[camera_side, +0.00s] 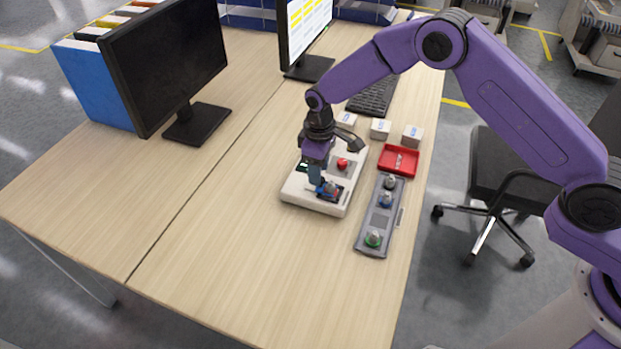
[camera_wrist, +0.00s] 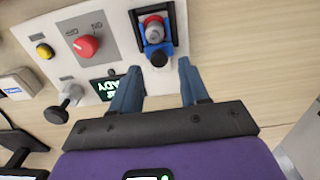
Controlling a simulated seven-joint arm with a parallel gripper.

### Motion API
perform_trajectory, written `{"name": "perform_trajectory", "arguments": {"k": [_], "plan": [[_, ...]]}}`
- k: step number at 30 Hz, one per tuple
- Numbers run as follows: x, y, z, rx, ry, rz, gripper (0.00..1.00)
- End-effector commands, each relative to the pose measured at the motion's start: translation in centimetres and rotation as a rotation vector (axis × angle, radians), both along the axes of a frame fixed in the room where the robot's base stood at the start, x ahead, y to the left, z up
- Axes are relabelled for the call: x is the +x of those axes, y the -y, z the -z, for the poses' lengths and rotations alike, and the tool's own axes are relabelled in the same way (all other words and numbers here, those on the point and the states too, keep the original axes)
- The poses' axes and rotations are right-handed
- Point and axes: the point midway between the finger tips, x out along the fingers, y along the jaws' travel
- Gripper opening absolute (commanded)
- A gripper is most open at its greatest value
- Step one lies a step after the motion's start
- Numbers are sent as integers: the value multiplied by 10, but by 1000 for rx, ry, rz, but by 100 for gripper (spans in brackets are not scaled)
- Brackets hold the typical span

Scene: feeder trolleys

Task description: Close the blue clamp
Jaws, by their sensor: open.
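The blue clamp (camera_side: 327,187) is at the front right of a white panel box (camera_side: 296,192) on the desk. In the wrist view the blue clamp (camera_wrist: 148,52) lies in a dark frame, beside a grey and red part (camera_wrist: 155,28), with a dark round end toward my gripper. I cannot tell how far the clamp is closed. My gripper (camera_side: 315,178) is above the box, close to the clamp. In the wrist view my gripper (camera_wrist: 158,67) is open, its blue fingers apart near the clamp's dark end, with nothing between them; contact is unclear.
The panel also carries a red knob (camera_wrist: 87,46), a yellow button (camera_wrist: 45,51), a lit display (camera_wrist: 104,88) and a black-handled lever (camera_wrist: 62,104). A grey tray (camera_side: 380,222) with several parts and a red tray (camera_side: 399,160) stand right. The desk's front is clear.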

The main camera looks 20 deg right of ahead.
Motion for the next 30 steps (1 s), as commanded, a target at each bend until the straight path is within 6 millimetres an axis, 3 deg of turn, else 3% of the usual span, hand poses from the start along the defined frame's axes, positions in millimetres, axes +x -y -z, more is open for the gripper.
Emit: {"name": "perform_trajectory", "arguments": {"k": [16, 30], "plan": [[9, -9, -45, 1, 2, 0, 45], [10, -10, -50, -1, -1, 0, 45]]}}
